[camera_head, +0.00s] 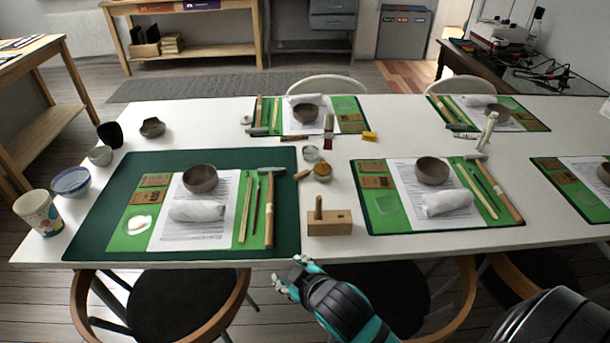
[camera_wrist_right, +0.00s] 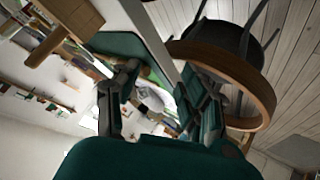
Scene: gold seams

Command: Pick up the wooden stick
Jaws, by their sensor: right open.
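A thin pale wooden stick (camera_head: 245,209) lies on the green strip at the right of the near left mat (camera_head: 100,215). A darker thin stick (camera_head: 256,206) and a hammer (camera_head: 269,210) lie beside it. A similar pale stick (camera_head: 483,200) lies on the near right mat (camera_head: 430,225). My right gripper (camera_head: 287,272) is open and empty, in front of the table's near edge, right of and nearer than the left mat's sticks. In the right wrist view its fingers (camera_wrist_right: 158,80) are spread; I cannot pick out the stick there. My left gripper is not in view.
A wooden block with a peg (camera_head: 330,228) stands between the near mats, close to my right gripper. The left mat holds a bowl (camera_head: 200,178) and a white roll (camera_head: 197,211). A paper cup (camera_head: 38,212) stands at the left. Chairs (camera_head: 165,300) stand along the near edge.

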